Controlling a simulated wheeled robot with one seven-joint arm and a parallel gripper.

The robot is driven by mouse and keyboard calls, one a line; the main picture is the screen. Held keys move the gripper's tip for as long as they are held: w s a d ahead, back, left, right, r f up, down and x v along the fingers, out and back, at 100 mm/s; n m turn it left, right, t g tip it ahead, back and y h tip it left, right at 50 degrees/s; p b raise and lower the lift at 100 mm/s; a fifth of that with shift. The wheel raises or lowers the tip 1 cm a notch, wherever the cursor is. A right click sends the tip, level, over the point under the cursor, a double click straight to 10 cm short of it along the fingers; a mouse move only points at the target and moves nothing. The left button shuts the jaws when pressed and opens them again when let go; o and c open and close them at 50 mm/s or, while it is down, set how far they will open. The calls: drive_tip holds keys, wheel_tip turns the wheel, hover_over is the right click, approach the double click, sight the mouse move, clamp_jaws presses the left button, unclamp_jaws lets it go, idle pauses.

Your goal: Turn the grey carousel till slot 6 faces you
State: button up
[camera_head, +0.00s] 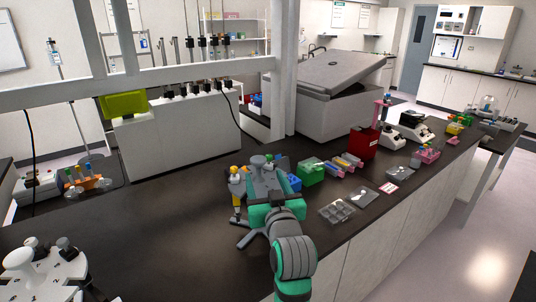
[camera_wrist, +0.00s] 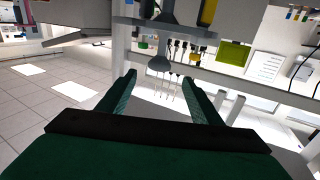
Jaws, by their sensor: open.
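A grey carousel stand (camera_head: 247,239) with splayed feet stands on the bench at the picture's centre, with a yellow-topped pipette (camera_head: 237,200) hanging at its left side. My green arm and gripper are in front of it and hide much of it. No slot number on it is readable. A grey part, probably of the stand (camera_wrist: 178,22), and a yellow piece (camera_wrist: 207,12) show at the top, beyond the fingertips. Contact cannot be told.
A pale numbered disc (camera_head: 40,278) with a knob stands at the bottom left. Right of my arm are a green box (camera_head: 311,173), a clear tray (camera_head: 337,211) and a red box (camera_head: 363,143). The bench left of the stand is clear.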

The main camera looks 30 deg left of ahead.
sight(261, 164)
drive_tip(key=x, duration=1.1)
drive_tip(key=shift+d, duration=0.1)
clamp_jaws()
drive_tip(key=shift+w+d, duration=0.1)
drive_tip(key=shift+d, duration=0.05)
